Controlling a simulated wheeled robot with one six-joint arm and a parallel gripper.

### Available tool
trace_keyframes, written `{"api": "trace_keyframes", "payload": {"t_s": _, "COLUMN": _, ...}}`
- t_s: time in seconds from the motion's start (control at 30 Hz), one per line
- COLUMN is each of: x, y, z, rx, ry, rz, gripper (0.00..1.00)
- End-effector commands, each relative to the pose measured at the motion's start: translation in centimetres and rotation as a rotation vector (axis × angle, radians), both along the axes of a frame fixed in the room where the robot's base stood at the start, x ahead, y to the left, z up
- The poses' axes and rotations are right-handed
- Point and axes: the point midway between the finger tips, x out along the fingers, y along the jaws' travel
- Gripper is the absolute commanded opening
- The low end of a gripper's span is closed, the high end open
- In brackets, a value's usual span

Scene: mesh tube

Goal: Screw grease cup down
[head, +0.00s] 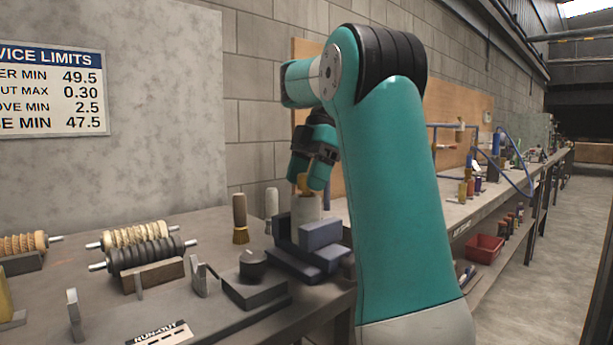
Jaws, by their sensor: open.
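My gripper (313,173) points down at the back of the bench, with its teal fingers close to a small brass-coloured piece (303,184), which looks like the grease cup. That piece stands on top of a pale upright cylinder (307,207) set in a dark blue-grey vise-like block (320,235). The gripper is open. Its fingers partly hide the brass piece, so I cannot tell whether they touch it or how far it is screwed in.
Two brushes (240,215) (271,205) stand left of the block. A dark box with a knob (254,276) is in front. Ribbed rollers (145,253) lie on stands at left. A limits sign (52,88) hangs behind. Another bench (470,205) runs along the wall at right.

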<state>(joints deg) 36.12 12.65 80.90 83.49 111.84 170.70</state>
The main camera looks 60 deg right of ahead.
Motion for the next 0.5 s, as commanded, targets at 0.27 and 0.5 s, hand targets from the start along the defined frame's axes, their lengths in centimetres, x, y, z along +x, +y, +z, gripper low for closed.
{"api": "trace_keyframes", "payload": {"t_s": 0.27, "x": -0.4, "y": -0.9, "z": 3.1, "rx": 0.000, "ry": 0.000, "rz": -0.002, "gripper": 0.60}}
{"api": "trace_keyframes", "payload": {"t_s": 0.5, "x": -1.0, "y": -2.5, "z": 7.4, "rx": 0.000, "ry": 0.000, "rz": -0.002, "gripper": 0.60}}
